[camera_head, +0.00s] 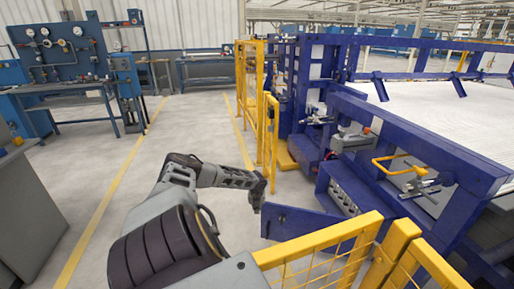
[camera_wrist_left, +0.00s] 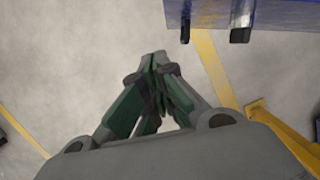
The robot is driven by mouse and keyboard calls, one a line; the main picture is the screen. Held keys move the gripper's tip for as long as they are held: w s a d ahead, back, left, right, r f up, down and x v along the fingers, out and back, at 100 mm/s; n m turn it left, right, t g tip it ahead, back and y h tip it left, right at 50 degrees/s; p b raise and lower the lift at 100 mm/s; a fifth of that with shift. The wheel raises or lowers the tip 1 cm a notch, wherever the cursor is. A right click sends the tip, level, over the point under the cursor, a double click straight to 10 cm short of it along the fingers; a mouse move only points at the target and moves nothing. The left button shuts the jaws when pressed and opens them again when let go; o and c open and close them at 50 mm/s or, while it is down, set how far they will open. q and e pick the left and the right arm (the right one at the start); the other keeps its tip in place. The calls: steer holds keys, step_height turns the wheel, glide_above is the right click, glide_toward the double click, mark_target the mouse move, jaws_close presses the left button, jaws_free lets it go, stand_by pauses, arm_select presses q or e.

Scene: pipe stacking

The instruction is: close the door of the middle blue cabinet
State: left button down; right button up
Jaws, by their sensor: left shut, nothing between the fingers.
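The middle blue cabinet (camera_head: 343,196) stands low in front of the blue machine frame, right of centre in the head view. Its dark blue door (camera_head: 300,226) stands open and reaches out to the left. Part of the door's lower right is hidden behind yellow fencing. My left gripper (camera_head: 258,203) points down just left of the door's free end. I cannot tell whether it touches the door. In the left wrist view its green-padded fingers (camera_wrist_left: 161,58) are shut and empty. A blue panel (camera_wrist_left: 285,14) shows at the upper right there, apart from the fingers. My right gripper is not in view.
A yellow mesh fence (camera_head: 318,240) stands in front of the door, and another yellow fence (camera_head: 269,138) rises behind my left arm. A grey cabinet (camera_head: 30,215) is at the left. A blue workbench (camera_head: 60,88) stands further back. The floor between is clear.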

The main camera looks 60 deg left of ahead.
arm_select(q)
steer(key=shift+p+v, duration=0.8)
steer(key=shift+v, duration=1.65)
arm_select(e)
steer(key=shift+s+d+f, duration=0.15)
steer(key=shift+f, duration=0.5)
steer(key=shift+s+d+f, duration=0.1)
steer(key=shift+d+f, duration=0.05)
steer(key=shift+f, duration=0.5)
arm_select(q)
steer(key=shift+s, duration=0.1)
